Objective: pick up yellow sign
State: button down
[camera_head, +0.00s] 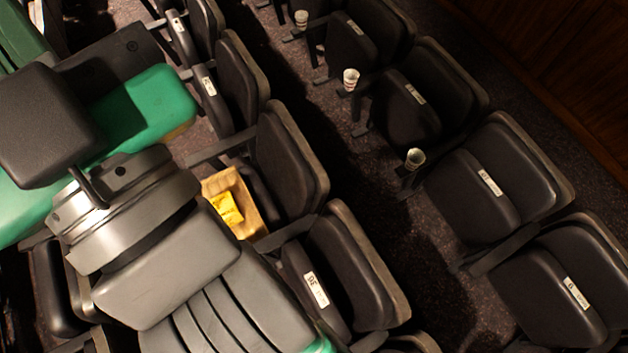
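A small bright yellow object (226,208) lies inside an open tan box (249,221) at left of centre, between the dark seats. It is the only yellow thing that shows, and it looks folded or irregular. I cannot tell for certain that it is the sign. My own grey and green arm parts fill the left side and come close to the box's left edge in the picture. My gripper's fingers do not show, and the floor under my arm is hidden.
Rows of dark folding seats with white number labels, such as one seat (293,160), surround the box. Paper cups (350,79) stand in holders along the right row. A dark carpeted aisle (345,185) between the rows is clear. A wooden wall (570,70) closes the upper right.

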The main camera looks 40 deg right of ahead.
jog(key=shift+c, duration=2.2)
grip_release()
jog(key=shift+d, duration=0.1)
